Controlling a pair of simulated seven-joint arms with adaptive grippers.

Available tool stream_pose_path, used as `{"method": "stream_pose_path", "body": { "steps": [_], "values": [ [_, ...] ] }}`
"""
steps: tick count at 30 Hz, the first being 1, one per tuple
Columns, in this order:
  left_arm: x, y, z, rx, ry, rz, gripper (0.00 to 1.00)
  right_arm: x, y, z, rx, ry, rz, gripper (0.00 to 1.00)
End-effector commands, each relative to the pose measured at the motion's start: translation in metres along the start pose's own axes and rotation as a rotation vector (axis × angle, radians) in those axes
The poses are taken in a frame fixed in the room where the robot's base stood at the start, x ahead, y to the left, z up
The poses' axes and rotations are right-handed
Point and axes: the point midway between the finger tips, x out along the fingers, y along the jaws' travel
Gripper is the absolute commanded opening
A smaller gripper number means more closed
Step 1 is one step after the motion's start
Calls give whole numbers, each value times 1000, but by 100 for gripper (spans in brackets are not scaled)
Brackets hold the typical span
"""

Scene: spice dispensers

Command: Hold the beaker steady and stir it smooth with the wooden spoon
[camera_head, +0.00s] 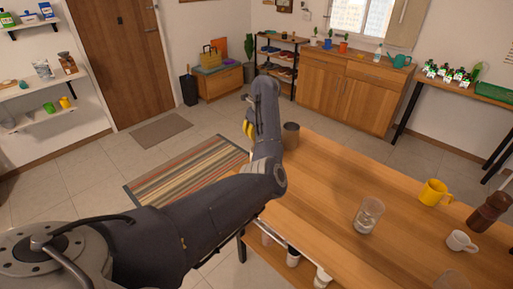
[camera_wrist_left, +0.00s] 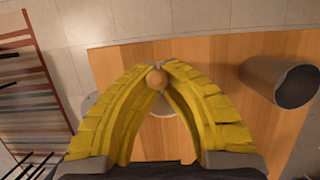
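My left gripper (camera_head: 247,128) is at the table's far left end, mostly behind my own arm. In the left wrist view its yellow fingers (camera_wrist_left: 158,68) come together at the tips around a round wooden end (camera_wrist_left: 156,78), which looks like the wooden spoon's handle end. The rest of the spoon is hidden. A pale, round-edged thing (camera_wrist_left: 164,107) shows below, partly covered by the fingers; I cannot tell if it is the beaker. A clear glass vessel (camera_head: 368,215), possibly the beaker, stands upright mid-table, apart from the gripper. My right gripper is not in view.
A dark grey cup (camera_head: 291,135) stands close to the left gripper, also in the wrist view (camera_wrist_left: 282,82). A yellow mug (camera_head: 434,193), white cup (camera_head: 461,241), brown bottle (camera_head: 489,212) and another glass (camera_head: 452,280) stand at the right. The wooden table (camera_head: 330,175) is clear between.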

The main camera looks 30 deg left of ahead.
Motion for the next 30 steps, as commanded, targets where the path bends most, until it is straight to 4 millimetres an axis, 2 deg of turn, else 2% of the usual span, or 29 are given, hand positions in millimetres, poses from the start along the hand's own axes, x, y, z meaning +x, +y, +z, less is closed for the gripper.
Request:
{"method": "stream_pose_path", "body": {
  "steps": [30],
  "values": [
    [-66, 0, 21, -2, -1, -2, 0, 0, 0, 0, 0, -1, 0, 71]
  ]
}}
